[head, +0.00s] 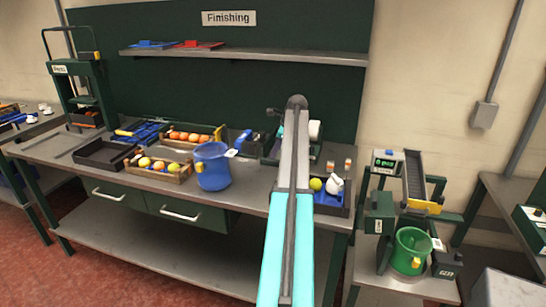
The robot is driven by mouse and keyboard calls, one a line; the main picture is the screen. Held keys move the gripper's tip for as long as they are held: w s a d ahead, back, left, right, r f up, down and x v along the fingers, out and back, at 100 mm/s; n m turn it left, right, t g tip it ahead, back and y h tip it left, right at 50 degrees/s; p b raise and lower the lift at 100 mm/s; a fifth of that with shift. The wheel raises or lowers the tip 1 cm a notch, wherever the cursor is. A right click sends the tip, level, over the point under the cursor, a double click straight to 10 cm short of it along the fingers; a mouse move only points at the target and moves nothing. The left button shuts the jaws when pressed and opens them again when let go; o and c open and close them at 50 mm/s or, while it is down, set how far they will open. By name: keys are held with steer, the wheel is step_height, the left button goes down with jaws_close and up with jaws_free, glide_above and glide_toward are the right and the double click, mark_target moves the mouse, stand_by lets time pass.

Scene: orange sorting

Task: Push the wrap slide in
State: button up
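A dark green device with a white roll (315,130) stands at the back of the bench, largely behind my arm. It may be the wrap station, but I cannot make out its slide or how far in it is. My cyan and grey arm reaches up the picture over the bench to a joint beside the device. My gripper is hidden behind the arm, so its fingers and anything in them do not show.
Left on the bench (62,146) are a blue jug (211,168), fruit crates (158,176) and an empty black tray (99,153). A dark tray (333,207) with a yellow-green ball and a white item sits right of my arm. A shelf (250,56) hangs above.

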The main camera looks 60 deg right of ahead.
steer(key=b+v, duration=0.1)
steer(key=v, duration=0.8)
steer(key=shift+r+b, duration=0.2)
steer(key=shift+b, duration=0.15)
steer(key=shift+s, duration=0.1)
